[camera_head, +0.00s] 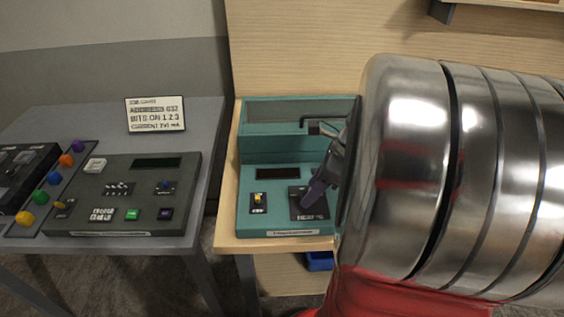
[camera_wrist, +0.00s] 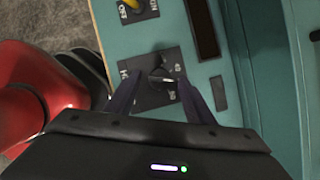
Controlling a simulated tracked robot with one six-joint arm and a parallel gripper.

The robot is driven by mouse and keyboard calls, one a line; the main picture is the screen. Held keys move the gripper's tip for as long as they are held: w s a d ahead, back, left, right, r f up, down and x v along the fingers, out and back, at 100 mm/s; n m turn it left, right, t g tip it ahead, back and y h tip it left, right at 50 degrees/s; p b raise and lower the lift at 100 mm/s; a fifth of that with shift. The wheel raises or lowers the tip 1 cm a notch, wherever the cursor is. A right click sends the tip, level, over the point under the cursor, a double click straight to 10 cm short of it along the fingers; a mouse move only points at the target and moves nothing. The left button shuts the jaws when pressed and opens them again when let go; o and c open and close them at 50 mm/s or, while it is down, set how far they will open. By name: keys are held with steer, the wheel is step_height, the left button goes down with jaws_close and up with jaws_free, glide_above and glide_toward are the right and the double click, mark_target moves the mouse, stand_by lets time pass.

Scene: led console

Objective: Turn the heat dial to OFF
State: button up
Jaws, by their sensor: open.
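The heat dial (camera_wrist: 161,78) is a small dark round knob on a black square plate, on the teal console (camera_head: 285,222). In the wrist view my gripper (camera_wrist: 159,88) is open, its two dark fingers on either side of the knob. I cannot tell whether either finger touches the knob. Pale labels ring the knob, too small to read surely, and its exact pointing direction is unclear. In the head view the dial plate (camera_head: 308,212) shows at the console's lower right. My gripper (camera_head: 321,188) covers the knob there.
A yellow-tipped toggle switch (camera_head: 258,199) and a dark display (camera_head: 278,174) share the console. My large metal arm hides the area to the right. A grey console (camera_head: 125,195) stands on the left table, with a sign (camera_head: 155,114) behind it and coloured knobs beside it.

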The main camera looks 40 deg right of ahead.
steer(key=shift+w+f, duration=0.1)
steer(key=shift+f, duration=0.15)
steer(key=shift+c, duration=0.5)
steer(key=shift+a, duration=0.1)
steer(key=c, duration=0.9)
steer(key=shift+c, duration=0.2)
